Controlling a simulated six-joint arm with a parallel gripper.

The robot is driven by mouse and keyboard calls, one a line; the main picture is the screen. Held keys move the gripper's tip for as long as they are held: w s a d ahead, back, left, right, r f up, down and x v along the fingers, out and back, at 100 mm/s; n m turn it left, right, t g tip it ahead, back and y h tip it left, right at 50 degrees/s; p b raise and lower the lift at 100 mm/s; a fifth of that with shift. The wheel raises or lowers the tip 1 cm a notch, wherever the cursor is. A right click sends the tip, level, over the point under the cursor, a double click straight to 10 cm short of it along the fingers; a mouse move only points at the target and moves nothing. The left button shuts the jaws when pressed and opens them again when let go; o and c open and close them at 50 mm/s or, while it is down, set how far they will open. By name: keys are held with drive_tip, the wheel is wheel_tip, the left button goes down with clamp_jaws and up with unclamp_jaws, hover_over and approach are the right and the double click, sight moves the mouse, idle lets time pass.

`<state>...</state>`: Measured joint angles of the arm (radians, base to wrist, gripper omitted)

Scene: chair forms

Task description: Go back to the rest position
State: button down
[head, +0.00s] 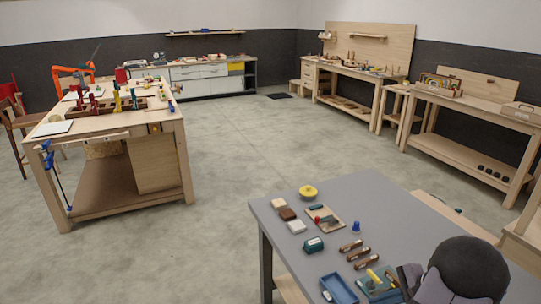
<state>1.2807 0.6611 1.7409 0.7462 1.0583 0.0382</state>
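My arm (465,268), with a black rounded top and grey links, stands over the right front part of the grey table (375,205). Dark grey parts at its left side may belong to my gripper, beside a green board (376,284) with a yellow piece on it. The fingertips cannot be made out, so I cannot tell whether the gripper is open, shut or holding something.
A blue tray (338,289), brown-and-silver pieces (359,254), a green block (313,245), a small board (325,219) and a yellow disc (308,191) lie left of my arm. The table's far right part looks clear. Wooden workbenches (125,126) stand farther off.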

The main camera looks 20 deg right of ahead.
drive_tip(key=w+a+r+n+g, duration=0.1)
drive_tip(key=a+n+g, duration=0.15)
drive_tip(key=a, duration=0.45)
drive_tip(key=w+a+r+n+g, duration=0.1)
drive_tip(key=a+n, duration=0.3)
drive_tip(key=a, duration=0.3)
drive_tip(key=w+a+n+g, duration=0.2)
drive_tip(key=a+n, duration=0.1)
drive_tip(key=a, duration=0.4)
drive_tip(key=s+a+r+n+g+h, duration=0.1)
drive_tip(key=s+a+n+h, duration=0.1)
drive_tip(key=s+a+n, duration=0.35)
drive_tip(key=s+a+n+h, duration=0.2)
drive_tip(key=a+n, duration=0.4)
drive_tip(key=a, duration=0.2)
wheel_tip(320, 180, down, 16)
drive_tip(key=b, duration=1.6)
drive_tip(key=shift+s, duration=0.15)
